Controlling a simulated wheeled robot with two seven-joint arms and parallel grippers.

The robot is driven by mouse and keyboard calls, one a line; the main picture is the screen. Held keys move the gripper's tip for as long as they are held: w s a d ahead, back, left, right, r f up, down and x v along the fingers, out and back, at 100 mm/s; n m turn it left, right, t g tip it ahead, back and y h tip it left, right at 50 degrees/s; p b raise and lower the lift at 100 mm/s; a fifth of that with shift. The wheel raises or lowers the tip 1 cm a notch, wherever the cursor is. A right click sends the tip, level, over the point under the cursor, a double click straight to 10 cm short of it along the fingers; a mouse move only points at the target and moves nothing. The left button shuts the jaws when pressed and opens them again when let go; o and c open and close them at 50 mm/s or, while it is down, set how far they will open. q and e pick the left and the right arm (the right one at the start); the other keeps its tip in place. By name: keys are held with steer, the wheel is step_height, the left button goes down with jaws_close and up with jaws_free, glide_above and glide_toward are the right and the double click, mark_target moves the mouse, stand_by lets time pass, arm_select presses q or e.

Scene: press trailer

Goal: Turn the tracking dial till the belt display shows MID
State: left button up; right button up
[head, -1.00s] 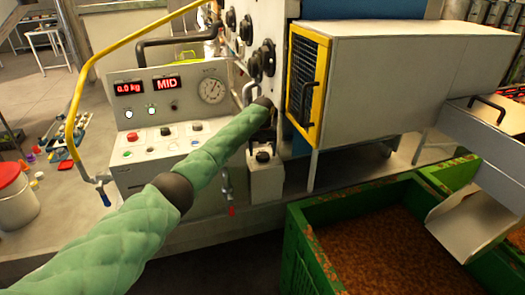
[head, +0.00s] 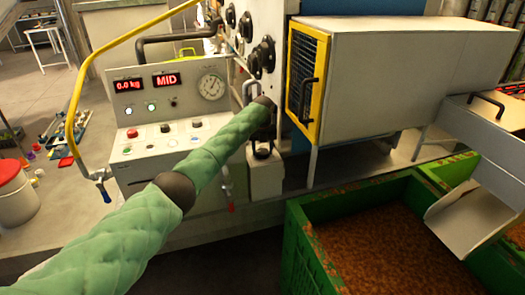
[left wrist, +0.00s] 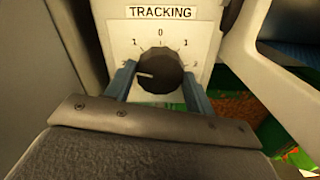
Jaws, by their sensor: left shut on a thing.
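The black tracking dial (left wrist: 158,72) sits on a white plate under the label TRACKING (left wrist: 160,13) in the left wrist view. The plate's scale has 0 at the top. The dial's white mark points left, away from the 0. My left gripper (left wrist: 161,76) has one blue-grey finger on each side of the dial and is shut on it. In the head view my left arm reaches to the machine's front, and its fingers cannot be made out clearly. The belt display (head: 167,80) reads MID in red on the control panel. My right gripper is in no view.
A 0.0 kg display (head: 127,86) and a round gauge (head: 212,86) flank the belt display. A yellow rail (head: 75,95) rises at left. A yellow-framed housing (head: 308,82) stands right of my arm. Green crates (head: 310,255) fill the lower right. A red-lidded bucket (head: 14,192) stands far left.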

mark_target(263, 151)
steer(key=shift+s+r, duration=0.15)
arm_select(q)
steer(key=o, duration=1)
steer(key=shift+c, duration=0.2)
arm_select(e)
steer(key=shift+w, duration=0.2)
arm_select(q)
steer(key=shift+r, duration=0.1)
steer(key=shift+r, duration=0.25)
step_height(263, 151, up, 7)
steer(key=b, duration=0.2)
steer(key=shift+b, duration=0.35)
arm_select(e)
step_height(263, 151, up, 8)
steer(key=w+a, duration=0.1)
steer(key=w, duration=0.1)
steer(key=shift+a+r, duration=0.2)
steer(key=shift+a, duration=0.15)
